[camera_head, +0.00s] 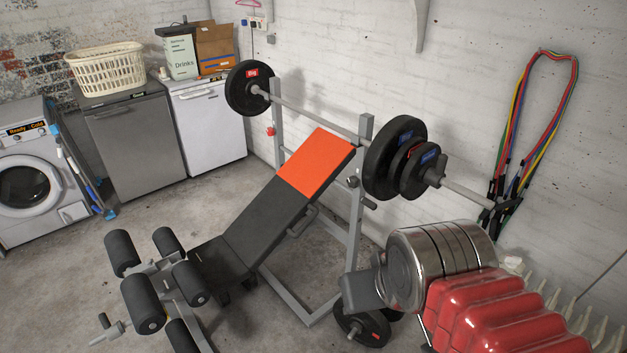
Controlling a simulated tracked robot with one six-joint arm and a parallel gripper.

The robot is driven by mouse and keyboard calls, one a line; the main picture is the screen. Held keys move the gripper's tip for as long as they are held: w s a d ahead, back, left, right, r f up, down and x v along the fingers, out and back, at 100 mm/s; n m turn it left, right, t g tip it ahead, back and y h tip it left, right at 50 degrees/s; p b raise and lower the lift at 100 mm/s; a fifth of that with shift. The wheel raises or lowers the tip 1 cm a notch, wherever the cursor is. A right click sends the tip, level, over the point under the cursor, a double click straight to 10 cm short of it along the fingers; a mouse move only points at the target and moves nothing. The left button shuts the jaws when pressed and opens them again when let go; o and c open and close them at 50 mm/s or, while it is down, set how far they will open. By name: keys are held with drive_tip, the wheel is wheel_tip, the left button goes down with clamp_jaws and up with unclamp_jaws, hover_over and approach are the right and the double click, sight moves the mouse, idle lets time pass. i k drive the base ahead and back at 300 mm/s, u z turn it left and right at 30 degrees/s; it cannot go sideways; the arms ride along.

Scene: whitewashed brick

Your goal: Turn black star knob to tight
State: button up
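A weight bench (239,227) stands in the middle with its backrest raised. A small dark knob (352,181) shows on the right upright, beside the backrest; it is too small to tell whether it is star-shaped or how tight it is. Another small dark knob-like part (103,320) sticks out at the lower left of the leg unit. A red knob (270,131) is on the left upright. I cannot make out my gripper in this view.
A loaded barbell (310,118) rests across the uprights. Ribbed chrome (432,262) and red (500,315) bodies fill the lower right, before a pale radiator (590,325). Weight plates (360,325) sit low by the bench. A washing machine (28,190) stands left; floor before it is clear.

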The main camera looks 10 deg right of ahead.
sight(351, 182)
drive_tip(key=u, duration=0.4)
drive_tip(key=i, duration=0.5)
drive_tip(key=u, duration=0.6)
drive_tip(key=i, duration=0.5)
drive_tip(key=u, duration=0.3)
